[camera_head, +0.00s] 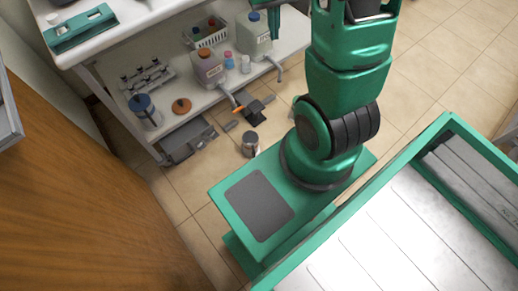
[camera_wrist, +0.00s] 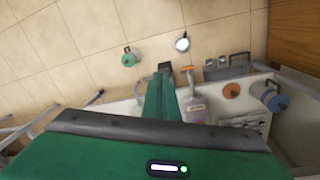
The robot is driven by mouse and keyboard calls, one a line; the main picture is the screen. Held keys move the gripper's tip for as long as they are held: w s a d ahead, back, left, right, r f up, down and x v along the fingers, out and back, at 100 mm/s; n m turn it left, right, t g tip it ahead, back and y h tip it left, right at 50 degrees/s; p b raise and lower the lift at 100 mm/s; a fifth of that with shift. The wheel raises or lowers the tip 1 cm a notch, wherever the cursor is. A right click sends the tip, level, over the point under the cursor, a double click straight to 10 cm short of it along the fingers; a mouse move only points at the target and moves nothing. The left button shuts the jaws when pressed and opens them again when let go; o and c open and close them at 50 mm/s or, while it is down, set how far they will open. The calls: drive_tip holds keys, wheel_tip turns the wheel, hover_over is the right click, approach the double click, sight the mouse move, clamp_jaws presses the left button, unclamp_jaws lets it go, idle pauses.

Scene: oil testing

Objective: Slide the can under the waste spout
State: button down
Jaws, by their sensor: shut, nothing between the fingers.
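A small metal can (camera_head: 250,144) with a dark top stands on the tiled floor in front of the shelf; it also shows in the wrist view (camera_wrist: 182,44). A jug with reddish liquid (camera_head: 208,70) has a spout with an orange handle (camera_head: 238,108) at the shelf's front edge. A pale jug (camera_head: 254,40) has a grey spout (camera_head: 276,68). Labels are too small to read, so I cannot tell which spout is for waste. My gripper (camera_wrist: 164,68) is shut and empty, apart from the can. In the head view it is partly hidden.
A green-topped container (camera_wrist: 128,58) stands on the floor. Grey boxes (camera_head: 188,143) lie under the shelf, and a dark block (camera_head: 257,108) is near the spout. A blue-lidded jar (camera_head: 144,110) and vial rack (camera_head: 147,76) occupy the shelf.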

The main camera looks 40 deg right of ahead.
drive_tip(key=w+d+f+n, duration=0.1)
drive_tip(key=w+f, duration=0.3)
drive_tip(key=f, duration=0.4)
drive_tip(key=w+f, duration=0.4)
drive_tip(key=f, duration=0.3)
drive_tip(key=n+y, duration=0.1)
drive_tip(key=n, duration=0.2)
hover_over(250, 149)
drive_tip(key=s+d, duration=0.4)
drive_tip(key=s, duration=0.3)
wheel_tip(250, 149, down, 53)
wheel_tip(250, 149, down, 10)
drive_tip(key=shift+w+a+f, duration=0.1)
drive_tip(key=shift+w, duration=0.05)
drive_tip(key=w, duration=0.2)
drive_tip(key=shift+w, duration=1.05)
drive_tip(key=shift+w+a, duration=0.1)
